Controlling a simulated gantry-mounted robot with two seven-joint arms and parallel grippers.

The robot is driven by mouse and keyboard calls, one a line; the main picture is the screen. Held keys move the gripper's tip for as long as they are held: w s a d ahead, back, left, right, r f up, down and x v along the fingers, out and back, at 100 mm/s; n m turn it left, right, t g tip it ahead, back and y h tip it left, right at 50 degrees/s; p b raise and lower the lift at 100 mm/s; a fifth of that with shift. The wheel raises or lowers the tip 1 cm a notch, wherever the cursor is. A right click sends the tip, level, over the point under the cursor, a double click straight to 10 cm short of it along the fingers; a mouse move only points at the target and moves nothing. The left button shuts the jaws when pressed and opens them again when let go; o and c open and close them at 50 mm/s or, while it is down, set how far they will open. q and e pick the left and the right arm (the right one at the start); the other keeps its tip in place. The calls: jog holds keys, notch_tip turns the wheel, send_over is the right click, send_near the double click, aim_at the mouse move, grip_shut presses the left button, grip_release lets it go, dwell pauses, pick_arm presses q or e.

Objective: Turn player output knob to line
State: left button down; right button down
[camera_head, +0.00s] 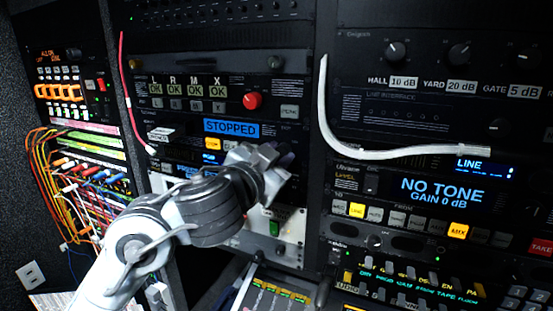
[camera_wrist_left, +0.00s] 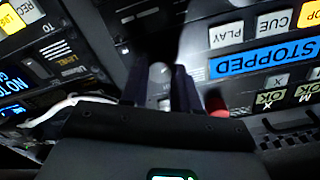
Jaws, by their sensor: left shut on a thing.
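The player panel shows a blue STOPPED display (camera_head: 231,128), also upside down in the left wrist view (camera_wrist_left: 268,57). My left gripper (camera_head: 284,156) is at the right side of this panel, just below and right of the display. In the left wrist view its two dark fingers (camera_wrist_left: 160,88) are shut on a small grey knob (camera_wrist_left: 159,73), one finger on each side. In the head view my wrist and fingers hide this knob. I cannot read the knob's pointer or the labels around it. My right gripper is in neither view.
A red knob (camera_head: 252,100) sits above the display. A white cable (camera_head: 400,154) hangs across the right rack, above a NO TONE display (camera_head: 443,190) with a small LINE readout (camera_head: 472,165). Colored patch cables (camera_head: 70,185) crowd the left rack. A slanted panel (camera_head: 275,297) lies below my arm.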

pick_arm(q)
jog(key=shift+d+m+y+b, duration=0.1)
jog(key=shift+m+y+b, duration=0.4)
jog(key=shift+m+b, duration=10.3)
jog(key=m+p, duration=1)
jog(key=c, duration=0.8)
grip_release()
